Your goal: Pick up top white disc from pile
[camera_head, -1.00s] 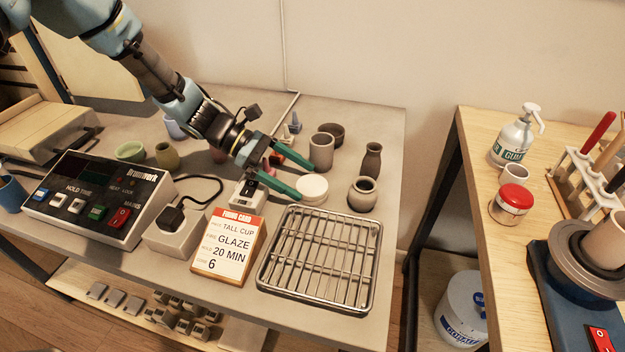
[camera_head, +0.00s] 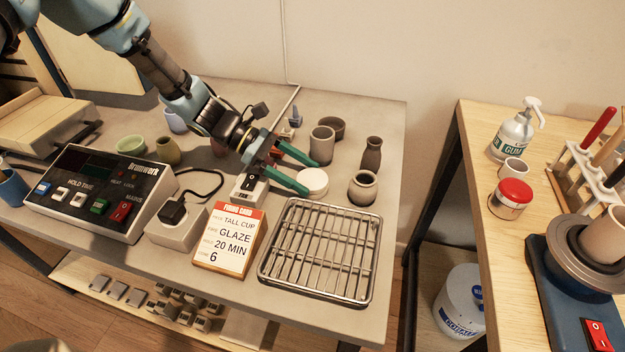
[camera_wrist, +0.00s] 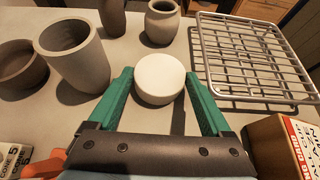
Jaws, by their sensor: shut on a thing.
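A round white disc (camera_head: 313,179) sits at the back right of the grey table, behind the wire rack. It also shows in the wrist view (camera_wrist: 159,72) between the tips of my green fingers. My gripper (camera_head: 311,178) is shut on the white disc, with one finger on each side.
A tall grey cup (camera_head: 322,146), a dark bowl (camera_head: 333,127), a dark vase (camera_head: 372,154) and a round pot (camera_head: 363,188) stand close behind and right. The wire rack (camera_head: 318,250) and a firing card (camera_head: 230,240) are in front. A black-switched box (camera_head: 248,187) lies beneath the gripper.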

